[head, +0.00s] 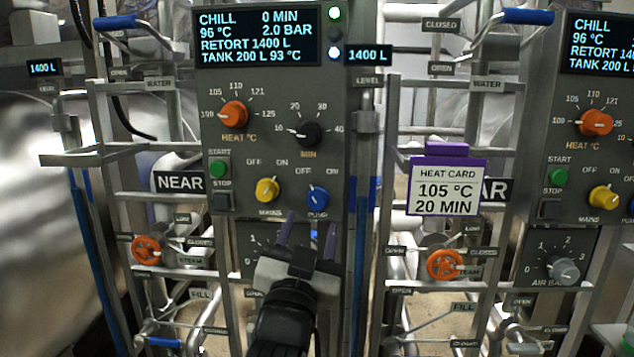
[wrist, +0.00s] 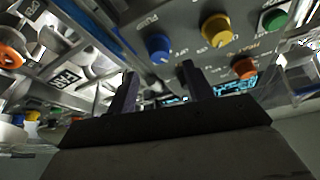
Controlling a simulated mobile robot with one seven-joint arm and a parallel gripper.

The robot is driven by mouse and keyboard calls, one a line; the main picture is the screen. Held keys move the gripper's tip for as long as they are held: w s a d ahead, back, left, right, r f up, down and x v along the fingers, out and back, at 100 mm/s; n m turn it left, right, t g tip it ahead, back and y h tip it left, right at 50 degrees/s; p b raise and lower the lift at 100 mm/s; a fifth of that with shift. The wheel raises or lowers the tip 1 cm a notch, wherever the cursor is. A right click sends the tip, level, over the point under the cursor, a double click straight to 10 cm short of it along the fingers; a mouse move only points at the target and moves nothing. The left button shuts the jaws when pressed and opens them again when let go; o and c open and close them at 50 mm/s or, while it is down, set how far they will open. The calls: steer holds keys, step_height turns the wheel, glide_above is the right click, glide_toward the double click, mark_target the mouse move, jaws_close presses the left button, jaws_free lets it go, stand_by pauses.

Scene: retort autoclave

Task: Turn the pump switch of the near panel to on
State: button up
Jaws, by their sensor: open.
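The near panel (head: 222,136) is a grey box with a lit screen, and a NEAR sign (head: 180,182) hangs at its left. Its pump switch (head: 318,200) is a blue knob at the lower right, under OFF and ON marks. The knob's white pointer leans up and left, toward the OFF side. The pump switch also shows in the wrist view (wrist: 159,47). My gripper (head: 308,232) is open and empty, just below the pump switch, its two purple fingers apart. In the wrist view the fingers (wrist: 160,85) point toward the panel, with no visible contact with the knob.
The yellow mains switch (head: 268,189) sits close left of the pump switch. Above are an orange heat knob (head: 233,114) and a black minute knob (head: 308,132). A purple-framed heat card (head: 446,186) hangs at right, beside a second panel (head: 590,150). Pipes and handles surround the panel.

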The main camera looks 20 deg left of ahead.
mark_target(317, 204)
steer(key=p+x, duration=0.2)
steer(key=x, duration=0.5)
steer(key=c, duration=1)
steer(key=shift+f, duration=0.1)
